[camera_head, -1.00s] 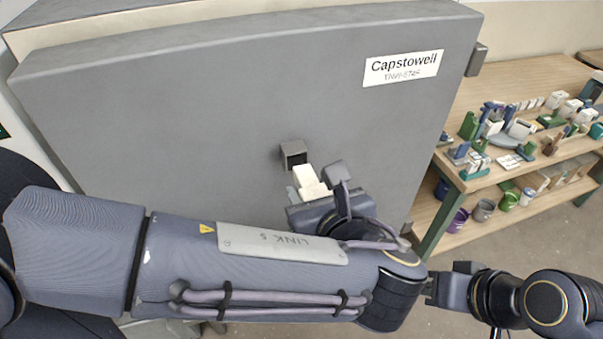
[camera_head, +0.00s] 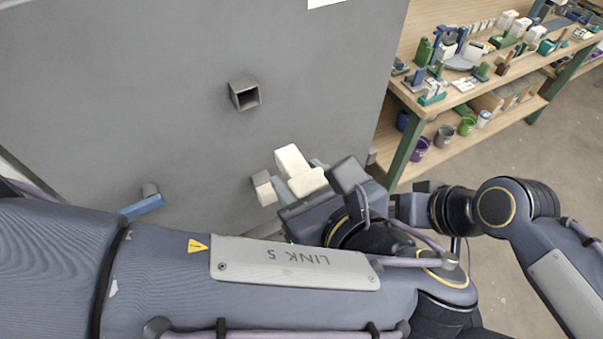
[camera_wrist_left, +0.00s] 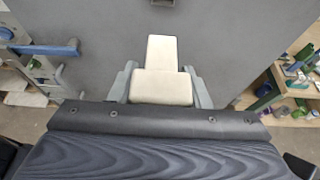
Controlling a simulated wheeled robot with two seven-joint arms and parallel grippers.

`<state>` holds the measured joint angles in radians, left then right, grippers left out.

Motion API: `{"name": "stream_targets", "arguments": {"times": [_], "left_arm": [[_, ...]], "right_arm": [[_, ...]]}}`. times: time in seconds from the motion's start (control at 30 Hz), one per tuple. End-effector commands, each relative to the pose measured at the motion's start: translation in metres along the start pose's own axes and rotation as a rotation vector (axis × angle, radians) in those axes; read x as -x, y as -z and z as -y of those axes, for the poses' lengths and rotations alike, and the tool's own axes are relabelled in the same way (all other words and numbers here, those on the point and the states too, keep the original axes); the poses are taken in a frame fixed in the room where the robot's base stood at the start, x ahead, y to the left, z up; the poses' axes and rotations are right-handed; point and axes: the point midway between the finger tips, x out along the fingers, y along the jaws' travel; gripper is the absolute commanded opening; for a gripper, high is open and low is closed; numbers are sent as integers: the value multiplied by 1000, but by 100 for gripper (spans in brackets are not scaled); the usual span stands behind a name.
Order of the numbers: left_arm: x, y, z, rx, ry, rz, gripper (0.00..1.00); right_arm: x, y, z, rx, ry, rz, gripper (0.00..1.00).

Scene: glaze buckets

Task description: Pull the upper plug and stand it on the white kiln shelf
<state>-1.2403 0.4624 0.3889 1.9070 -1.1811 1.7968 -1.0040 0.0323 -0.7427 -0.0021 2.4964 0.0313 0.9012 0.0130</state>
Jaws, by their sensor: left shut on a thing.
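The upper plug (camera_head: 292,160) is a cream-white stepped block, clear of the grey door. My left gripper (camera_head: 300,183) is shut on it; in the left wrist view the plug (camera_wrist_left: 162,70) sits between the two grey fingers. The upper port (camera_head: 244,93), a square grey collar, is empty, up and left of the plug. A lower pale plug (camera_head: 263,187) sits in its own grey collar, just left of my left gripper. My right gripper (camera_head: 418,205) is dark and partly hidden; its fingers are unclear. I cannot make out the white kiln shelf for certain.
The grey kiln door (camera_head: 120,90) fills the left and middle. A blue-handled latch (camera_head: 143,206) sticks out of it at lower left. A wooden workbench (camera_head: 405,75) at right holds many small items, with buckets (camera_head: 420,147) on its lower shelf. Floor between is clear.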

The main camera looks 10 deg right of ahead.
Motion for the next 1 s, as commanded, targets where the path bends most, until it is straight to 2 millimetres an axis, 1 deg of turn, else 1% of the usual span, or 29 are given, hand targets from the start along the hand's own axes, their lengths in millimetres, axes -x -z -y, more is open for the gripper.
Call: {"name": "stream_targets", "arguments": {"times": [1.0], "left_arm": [[47,19,1,-1,2,0,19]], "right_arm": [[8,4,4,0,0,0,36]]}}
